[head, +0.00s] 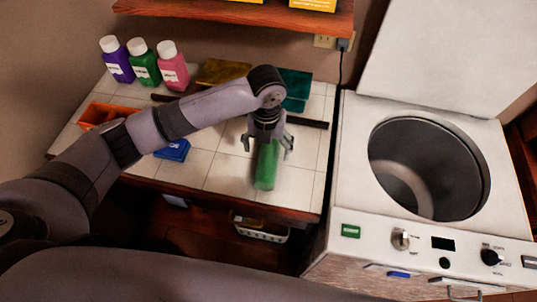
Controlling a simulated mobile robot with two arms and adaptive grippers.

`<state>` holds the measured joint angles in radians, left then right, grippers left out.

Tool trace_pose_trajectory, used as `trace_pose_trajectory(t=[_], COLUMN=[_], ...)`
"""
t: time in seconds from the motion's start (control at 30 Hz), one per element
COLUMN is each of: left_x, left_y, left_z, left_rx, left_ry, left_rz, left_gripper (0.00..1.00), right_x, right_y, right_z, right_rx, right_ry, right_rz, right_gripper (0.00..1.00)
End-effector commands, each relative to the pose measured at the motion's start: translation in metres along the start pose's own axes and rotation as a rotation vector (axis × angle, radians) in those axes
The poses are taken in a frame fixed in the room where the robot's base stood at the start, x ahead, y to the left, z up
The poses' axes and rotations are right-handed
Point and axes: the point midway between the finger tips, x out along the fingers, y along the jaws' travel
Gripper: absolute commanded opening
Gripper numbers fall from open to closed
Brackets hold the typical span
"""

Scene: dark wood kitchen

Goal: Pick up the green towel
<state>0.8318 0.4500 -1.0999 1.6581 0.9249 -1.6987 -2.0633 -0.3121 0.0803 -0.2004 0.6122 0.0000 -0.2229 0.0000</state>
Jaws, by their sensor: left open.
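A bright green narrow item (266,168), which looks like the green towel folded or rolled, is at the front part of the white tiled counter. My left gripper (267,143) points down over its upper end, with its fingers spread to either side. The fingers look open. I cannot tell whether they touch the green item, and the gripper hides its far end. My right gripper is not in view.
A teal folded cloth (297,88) and a mustard one (220,72) lie at the back. Purple (117,62), green (144,64) and pink (172,66) bottles stand back left. Orange (93,116) and blue (175,151) items lie left. An open top-loading washer (348,190) stands right.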

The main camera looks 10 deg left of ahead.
Motion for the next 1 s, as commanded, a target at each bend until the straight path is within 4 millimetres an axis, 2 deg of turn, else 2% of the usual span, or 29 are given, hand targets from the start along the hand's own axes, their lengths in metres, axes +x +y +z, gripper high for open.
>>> trace_pose_trajectory(t=[0.1,0.23,0.4,0.6,0.83,1.0], left_x=[0.009,0.016,0.038,0.061,0.063,0.062], left_y=[0.000,-0.001,-0.003,-0.003,-0.003,-0.003], left_z=[0.000,0.001,0.006,0.007,0.007,0.007], left_rx=[0.001,0.001,-0.001,0.001,0.002,0.002], left_ry=[0.000,0.002,0.002,0.000,-0.002,-0.002], left_rz=[0.000,0.000,0.001,0.001,0.001,0.001], left_gripper=[0.78,0.78,0.78,0.78,0.78,0.68], right_x=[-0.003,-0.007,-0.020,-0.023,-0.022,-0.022], right_y=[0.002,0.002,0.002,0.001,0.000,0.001], right_z=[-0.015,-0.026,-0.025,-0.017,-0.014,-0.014], right_rx=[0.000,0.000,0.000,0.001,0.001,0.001], right_ry=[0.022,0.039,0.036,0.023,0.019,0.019], right_rz=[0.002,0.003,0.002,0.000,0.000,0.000], right_gripper=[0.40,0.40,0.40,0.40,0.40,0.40])
